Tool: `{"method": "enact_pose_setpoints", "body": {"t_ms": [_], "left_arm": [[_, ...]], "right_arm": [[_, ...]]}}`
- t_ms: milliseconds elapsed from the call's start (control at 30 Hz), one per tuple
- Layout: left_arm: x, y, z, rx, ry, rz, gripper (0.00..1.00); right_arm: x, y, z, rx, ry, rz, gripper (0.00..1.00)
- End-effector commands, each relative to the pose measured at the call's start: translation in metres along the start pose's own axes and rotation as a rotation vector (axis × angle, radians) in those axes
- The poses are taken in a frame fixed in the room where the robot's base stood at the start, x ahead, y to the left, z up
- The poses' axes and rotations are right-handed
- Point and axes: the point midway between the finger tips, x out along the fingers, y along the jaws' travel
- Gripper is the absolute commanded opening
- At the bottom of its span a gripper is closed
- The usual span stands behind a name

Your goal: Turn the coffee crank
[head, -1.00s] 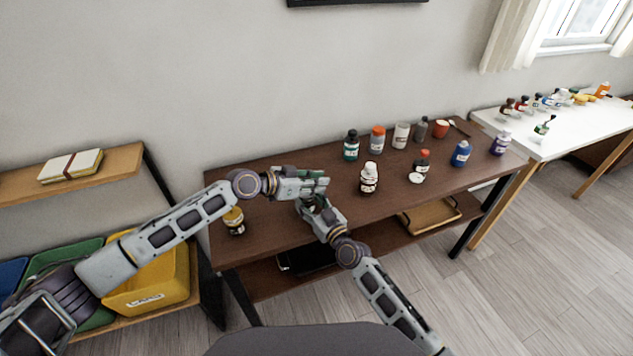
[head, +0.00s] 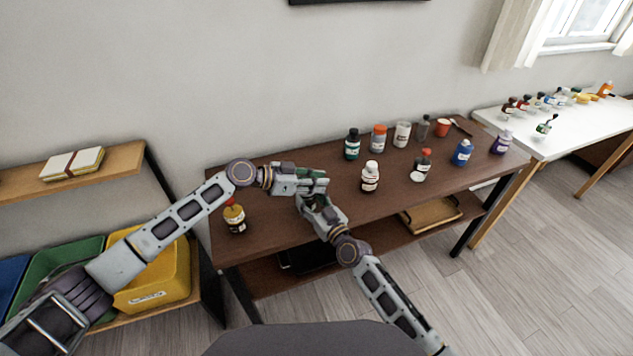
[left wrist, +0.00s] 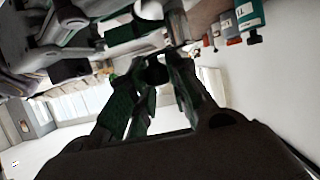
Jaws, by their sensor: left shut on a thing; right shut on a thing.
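My left gripper (head: 318,182) comes in from the left above the brown table (head: 330,262) and is shut. In the left wrist view, its green-padded fingers (left wrist: 152,98) close around a dark rounded piece (left wrist: 155,72), which looks like the crank's knob. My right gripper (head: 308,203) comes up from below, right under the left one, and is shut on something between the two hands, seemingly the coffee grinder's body. The grippers hide most of the grinder and crank in the head view, so the crank's angle cannot be told.
A yellow-labelled bottle (head: 234,217) stands left of the grippers. A white-capped brown bottle (head: 370,177) stands close to their right, with several more bottles behind and beyond. A yellow bin (head: 160,283) is at lower left. A white table (head: 570,128) is at far right.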

Motion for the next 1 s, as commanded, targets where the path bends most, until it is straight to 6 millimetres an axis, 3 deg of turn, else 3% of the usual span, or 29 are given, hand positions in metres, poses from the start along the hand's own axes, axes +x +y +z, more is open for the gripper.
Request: {"method": "enact_pose_setpoints", "body": {"t_ms": [33, 67, 200, 733, 1000], "left_arm": [[-0.001, -0.002, 0.010, -0.006, -0.014, -0.003, 0.00], [-0.001, -0.002, 0.010, -0.006, -0.014, -0.003, 0.23], [-0.001, -0.002, 0.009, -0.006, -0.014, -0.004, 0.41], [-0.004, -0.002, 0.005, -0.004, -0.008, -0.003, 0.42], [-0.025, -0.002, 0.005, -0.004, -0.007, -0.004, 0.42]], "right_arm": [[0.001, 0.001, -0.003, 0.002, 0.007, 0.003, 0.24], [0.001, 0.001, -0.003, 0.002, 0.007, 0.003, 0.24], [0.001, 0.001, -0.003, 0.002, 0.007, 0.003, 0.24], [0.001, 0.002, -0.003, 0.000, 0.006, 0.004, 0.24], [0.001, 0.002, -0.003, 0.000, 0.005, 0.004, 0.24]]}}
